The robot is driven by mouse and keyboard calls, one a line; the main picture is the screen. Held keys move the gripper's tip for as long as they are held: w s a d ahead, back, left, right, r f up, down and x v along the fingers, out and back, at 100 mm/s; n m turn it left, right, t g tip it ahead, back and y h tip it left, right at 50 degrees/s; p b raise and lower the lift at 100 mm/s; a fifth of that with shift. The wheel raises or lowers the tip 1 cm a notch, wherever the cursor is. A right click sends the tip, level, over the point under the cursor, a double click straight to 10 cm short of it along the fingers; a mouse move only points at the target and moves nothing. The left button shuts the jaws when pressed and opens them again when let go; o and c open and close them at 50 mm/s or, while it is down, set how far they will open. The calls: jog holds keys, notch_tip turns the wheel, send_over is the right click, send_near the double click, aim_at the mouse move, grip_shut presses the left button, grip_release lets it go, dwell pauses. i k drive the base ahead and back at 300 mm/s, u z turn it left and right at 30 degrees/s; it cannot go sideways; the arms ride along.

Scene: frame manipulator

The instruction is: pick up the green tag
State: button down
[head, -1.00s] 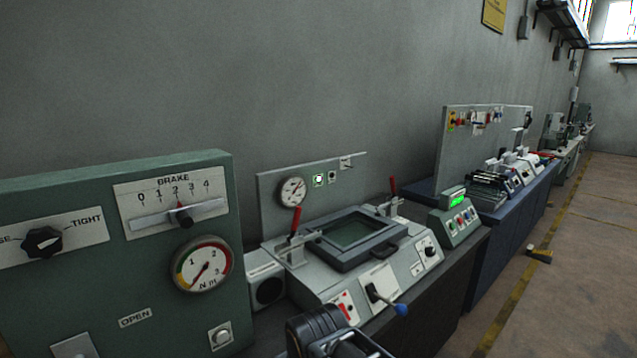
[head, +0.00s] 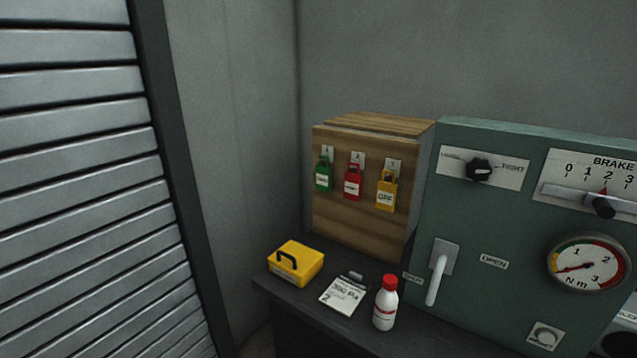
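The green tag (head: 324,177) hangs on a small hook at the left of the front face of a wooden box (head: 345,226). It is shaped like a padlock with a pale label. A red tag (head: 353,185) hangs in the middle and a yellow tag (head: 386,195) marked OFF hangs at the right, each from its own hook. My gripper is not in the head view now.
On the dark bench top (head: 305,318) in front of the wooden box are a yellow case (head: 303,266), a clipboard (head: 341,296) and a white bottle with a red cap (head: 385,309). A green brake panel (head: 470,235) with a lever stands at right. A slatted shutter (head: 75,150) is at left.

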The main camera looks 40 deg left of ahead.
aim_at(322, 173)
jog(key=u, duration=0.35)
jog(key=i, duration=0.2)
jog(key=u, duration=1.55)
jog(key=k, duration=0.55)
jog(key=u, duration=0.75)
jog(key=i, duration=2.05)
jog(key=z, duration=0.2)
